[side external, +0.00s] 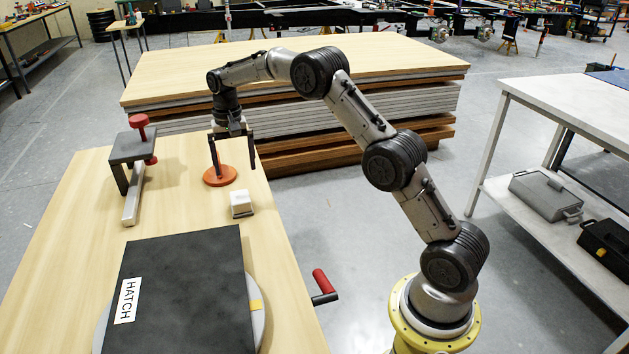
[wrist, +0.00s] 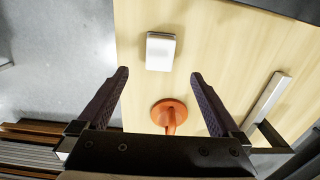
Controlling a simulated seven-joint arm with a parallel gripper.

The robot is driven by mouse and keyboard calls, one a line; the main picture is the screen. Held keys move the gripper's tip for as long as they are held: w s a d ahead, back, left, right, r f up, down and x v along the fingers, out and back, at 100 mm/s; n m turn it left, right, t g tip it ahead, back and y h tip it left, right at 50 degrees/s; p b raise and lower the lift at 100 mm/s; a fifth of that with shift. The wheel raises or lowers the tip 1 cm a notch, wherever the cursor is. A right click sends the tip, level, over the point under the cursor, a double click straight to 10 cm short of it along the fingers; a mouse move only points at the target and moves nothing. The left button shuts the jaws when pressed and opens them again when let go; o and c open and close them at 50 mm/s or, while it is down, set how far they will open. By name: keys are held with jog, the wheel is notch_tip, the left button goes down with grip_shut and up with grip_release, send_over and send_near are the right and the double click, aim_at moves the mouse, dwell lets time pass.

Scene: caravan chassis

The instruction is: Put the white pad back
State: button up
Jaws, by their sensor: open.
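The white pad (side external: 241,198) is a small white block with a dark lower edge, lying on the wooden bench near its right edge. It also shows in the wrist view (wrist: 161,50), beyond my fingertips. My gripper (side external: 233,170) points down with its fingers wide apart and nothing between them. In the side view it hangs by the orange disc (side external: 220,177), farther back than the pad. In the wrist view, the disc (wrist: 168,112) and its orange stem show between and below my open fingers (wrist: 160,75). I cannot tell the exact fingertip height above the bench.
A dark panel marked HATCH (side external: 185,295) covers the front of the bench (side external: 80,240). A clamp with a red knob (side external: 135,160) stands at the left. A red-handled crank (side external: 321,284) juts from the right edge. Stacked boards (side external: 300,80) stand behind.

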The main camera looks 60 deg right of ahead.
jog(key=s+a+r+n+t, duration=0.15)
jog(key=s+a+r, duration=0.25)
jog(key=s+r, duration=0.45)
jog(key=s+a+r+n+t, duration=0.1)
jog(key=s+a+r+n, duration=0.3)
jog(key=s+r, duration=0.45)
jog(key=s+a+f+n+t, duration=0.1)
jog(key=s+a+f, duration=0.1)
jog(key=s, duration=0.9)
jog(key=s+a+f+n+t, duration=0.2)
jog(key=s+a, duration=0.1)
jog(key=s, duration=0.8)
jog(key=shift+a, duration=0.15)
jog(key=shift+f+n, duration=0.1)
jog(key=shift+n, duration=0.15)
